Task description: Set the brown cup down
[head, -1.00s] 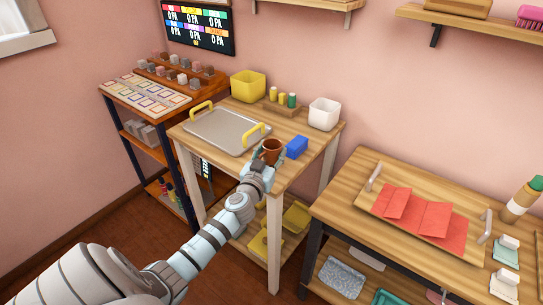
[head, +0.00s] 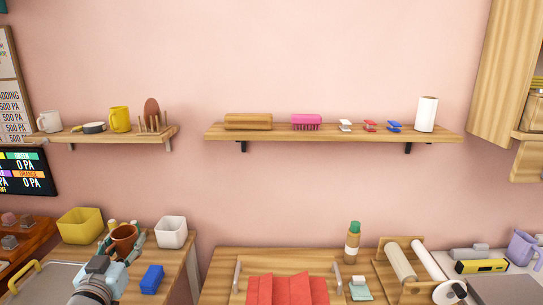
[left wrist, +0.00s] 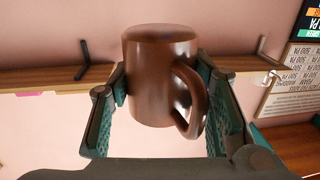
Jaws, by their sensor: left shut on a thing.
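The brown cup (head: 123,238) is in my left gripper (head: 121,249), at the lower left of the head view. In the left wrist view the brown cup (left wrist: 158,75) sits between the two fingers of the left gripper (left wrist: 165,105), its handle toward the right finger. The gripper is shut on the cup's sides. In the head view the cup looks upright, over the small wooden table (head: 183,265). I cannot tell whether its base touches the tabletop. My right gripper is not in view.
A blue block (head: 152,279) lies right of the gripper. A white bin (head: 171,233) and a yellow bin (head: 80,226) stand behind the cup. A metal tray (head: 45,283) is at its left. Wall shelves (head: 330,133) hang above; a bottle (head: 352,243) stands on the right-hand table.

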